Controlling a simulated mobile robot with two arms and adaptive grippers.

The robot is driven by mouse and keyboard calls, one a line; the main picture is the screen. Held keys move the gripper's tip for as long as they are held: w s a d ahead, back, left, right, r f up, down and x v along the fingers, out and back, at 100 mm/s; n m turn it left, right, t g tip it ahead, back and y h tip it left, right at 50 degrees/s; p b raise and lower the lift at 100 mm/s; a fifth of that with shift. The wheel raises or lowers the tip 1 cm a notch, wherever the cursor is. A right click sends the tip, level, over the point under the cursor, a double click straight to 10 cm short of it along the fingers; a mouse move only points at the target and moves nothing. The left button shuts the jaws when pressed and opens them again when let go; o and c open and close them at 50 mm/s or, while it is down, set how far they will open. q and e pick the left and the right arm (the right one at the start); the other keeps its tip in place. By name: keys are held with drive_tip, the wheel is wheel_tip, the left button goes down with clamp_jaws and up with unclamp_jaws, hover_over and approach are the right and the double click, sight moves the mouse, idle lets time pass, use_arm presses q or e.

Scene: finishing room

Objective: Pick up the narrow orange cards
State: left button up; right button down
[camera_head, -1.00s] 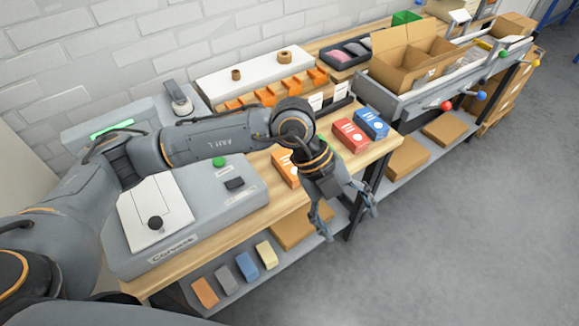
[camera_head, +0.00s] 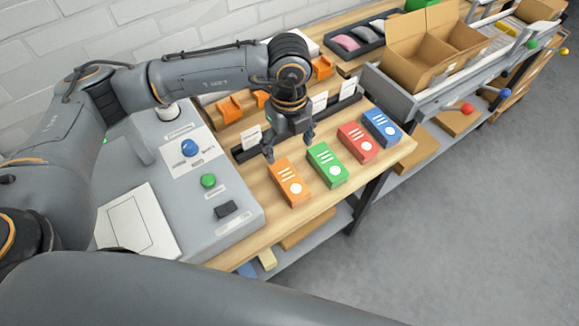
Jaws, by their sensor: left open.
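An orange card pack (camera_head: 289,184) with white marks lies on the wooden bench (camera_head: 243,245), first from the left in a row of coloured packs. My left gripper (camera_head: 288,147) hangs fingers down just behind this orange pack. Its jaws are open with nothing between them, and I see no contact with the pack. My right gripper is not in view.
Green (camera_head: 327,165), red (camera_head: 357,142) and blue (camera_head: 382,127) packs lie right of the orange one. A grey machine (camera_head: 235,198) with blue and green buttons stands to the left. Orange holders (camera_head: 230,108) stand behind. A cardboard box (camera_head: 409,72) is at back right.

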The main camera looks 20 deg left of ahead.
use_arm(q)
drive_tip(key=p, duration=0.1)
hover_over(289, 178)
drive_tip(key=f, duration=0.4)
drive_tip(key=shift+s+f, duration=0.2)
drive_tip(key=shift+f, duration=0.1)
wheel_tip(289, 178, down, 2)
drive_tip(key=shift+w+f, duration=0.25)
drive_tip(key=shift+f, duration=0.2)
drive_tip(key=shift+f+p, duration=0.65)
drive_tip(key=shift+p, duration=0.2)
wheel_tip(289, 178, down, 3)
drive_tip(key=shift+r+p, duration=0.15)
drive_tip(key=shift+p, duration=0.3)
drive_tip(key=shift+f, duration=0.6)
drive_tip(key=c, duration=1.4)
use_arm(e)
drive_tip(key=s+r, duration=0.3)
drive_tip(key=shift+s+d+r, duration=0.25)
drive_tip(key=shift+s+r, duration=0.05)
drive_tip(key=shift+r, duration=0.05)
